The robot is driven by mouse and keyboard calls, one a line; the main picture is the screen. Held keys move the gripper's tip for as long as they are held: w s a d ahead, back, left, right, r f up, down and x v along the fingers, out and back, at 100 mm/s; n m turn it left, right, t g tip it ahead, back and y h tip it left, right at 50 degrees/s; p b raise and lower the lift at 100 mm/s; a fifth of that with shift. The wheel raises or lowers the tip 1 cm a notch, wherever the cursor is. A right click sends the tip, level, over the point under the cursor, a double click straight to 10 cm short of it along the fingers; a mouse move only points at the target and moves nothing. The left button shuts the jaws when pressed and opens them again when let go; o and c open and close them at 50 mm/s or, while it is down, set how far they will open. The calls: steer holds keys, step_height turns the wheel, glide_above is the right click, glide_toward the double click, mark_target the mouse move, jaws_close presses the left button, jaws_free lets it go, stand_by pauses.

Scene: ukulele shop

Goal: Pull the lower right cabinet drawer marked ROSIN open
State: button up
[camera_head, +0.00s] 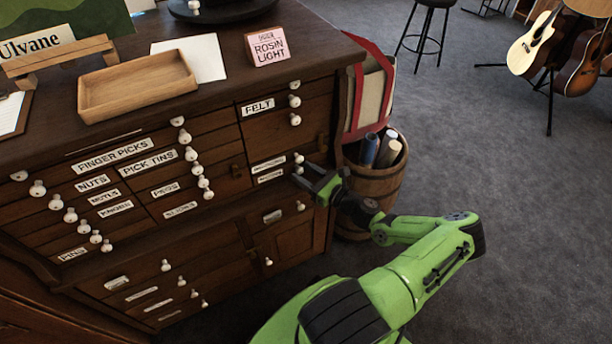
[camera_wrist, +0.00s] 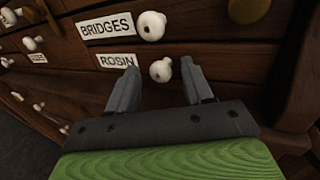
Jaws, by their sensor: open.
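The ROSIN drawer (camera_wrist: 232,72) shows in the wrist view with its white label (camera_wrist: 117,61) and a round white knob (camera_wrist: 163,71). Its front looks flush with the cabinet. My gripper (camera_wrist: 159,66) is open, with one finger on each side of the knob. I cannot tell whether either finger touches it. In the head view my gripper (camera_head: 306,180) is at the right part of the cabinet front, below the FELT drawer (camera_head: 258,107). There it is beside a small label (camera_head: 270,176) too small to read, and it partly hides the knobs.
The BRIDGES drawer knob (camera_wrist: 151,26) is just above the ROSIN knob. A wooden bucket (camera_head: 384,190) with rolled items stands right of the cabinet, close to my arm. A wooden tray (camera_head: 135,85) and a pink ROSIN LIGHT box (camera_head: 268,47) sit on top.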

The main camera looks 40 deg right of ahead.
jaws_close()
steer(key=shift+s, duration=0.1)
stand_by(0.3)
